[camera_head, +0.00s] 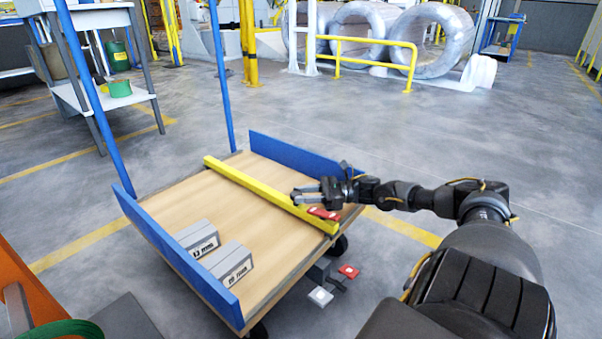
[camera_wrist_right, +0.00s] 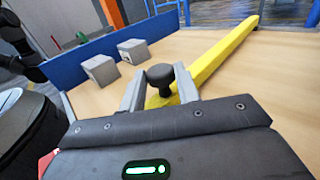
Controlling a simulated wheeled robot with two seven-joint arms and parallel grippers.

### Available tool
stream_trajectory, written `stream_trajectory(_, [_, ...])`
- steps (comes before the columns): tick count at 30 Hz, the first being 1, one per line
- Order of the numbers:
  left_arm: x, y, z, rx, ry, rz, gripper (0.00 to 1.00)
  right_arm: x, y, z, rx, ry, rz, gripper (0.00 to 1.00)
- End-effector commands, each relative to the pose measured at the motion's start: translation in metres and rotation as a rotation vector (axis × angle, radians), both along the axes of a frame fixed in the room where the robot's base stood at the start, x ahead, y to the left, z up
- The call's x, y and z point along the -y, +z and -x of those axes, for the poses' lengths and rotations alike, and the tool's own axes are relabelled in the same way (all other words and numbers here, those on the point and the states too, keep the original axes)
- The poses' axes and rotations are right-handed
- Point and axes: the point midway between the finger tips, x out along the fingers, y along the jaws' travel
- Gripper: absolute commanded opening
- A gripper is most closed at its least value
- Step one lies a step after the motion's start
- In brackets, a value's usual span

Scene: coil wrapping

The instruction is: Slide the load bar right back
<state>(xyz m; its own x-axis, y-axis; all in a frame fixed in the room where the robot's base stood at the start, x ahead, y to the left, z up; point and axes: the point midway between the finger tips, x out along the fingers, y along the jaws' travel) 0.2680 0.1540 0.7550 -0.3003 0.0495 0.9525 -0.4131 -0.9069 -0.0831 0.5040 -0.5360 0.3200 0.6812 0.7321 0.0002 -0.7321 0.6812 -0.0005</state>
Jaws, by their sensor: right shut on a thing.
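The yellow load bar (camera_head: 265,192) lies across the wooden deck of the blue-sided cart (camera_head: 268,236). In the right wrist view the bar (camera_wrist_right: 222,52) runs away from the gripper toward the upper right. A black knob (camera_wrist_right: 160,74) stands at the bar's near end. My right gripper (camera_head: 304,195) is at this end in the head view. In the right wrist view its two grey fingers (camera_wrist_right: 160,88) are shut on the knob, one on each side. My left gripper is not in view.
Two grey labelled blocks (camera_head: 198,238) (camera_head: 230,263) sit on the deck by the near blue side. A second blue side wall (camera_head: 300,156) stands at the far edge. Red and white pedals (camera_head: 348,271) (camera_head: 320,296) are below the cart's right edge. Deck beyond the bar is clear.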

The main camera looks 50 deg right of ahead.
Motion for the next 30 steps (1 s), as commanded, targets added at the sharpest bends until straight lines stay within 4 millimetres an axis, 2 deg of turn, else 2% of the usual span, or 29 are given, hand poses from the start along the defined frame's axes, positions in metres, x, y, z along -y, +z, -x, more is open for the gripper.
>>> stream_trajectory(1, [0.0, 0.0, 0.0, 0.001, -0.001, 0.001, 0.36, -0.001, -0.002, 0.001, -0.004, 0.004, -0.001, 0.0])
stream_trajectory(2, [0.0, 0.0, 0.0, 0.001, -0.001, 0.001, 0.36, -0.001, -0.002, 0.001, -0.004, 0.004, -0.001, 0.36])
stream_trajectory(6, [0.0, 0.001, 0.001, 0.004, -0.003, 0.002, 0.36, -0.002, -0.002, 0.0, -0.003, 0.005, -0.001, 0.54])
stream_trajectory(17, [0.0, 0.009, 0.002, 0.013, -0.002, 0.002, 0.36, 0.002, 0.0, 0.002, -0.004, 0.003, -0.001, 0.54])
stream_trajectory(24, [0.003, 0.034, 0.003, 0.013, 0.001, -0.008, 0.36, 0.033, 0.004, 0.03, -0.006, 0.0, 0.0, 0.54])
stream_trajectory(30, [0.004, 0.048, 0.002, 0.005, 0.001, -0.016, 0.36, 0.06, 0.002, 0.056, -0.005, 0.001, -0.001, 0.54])
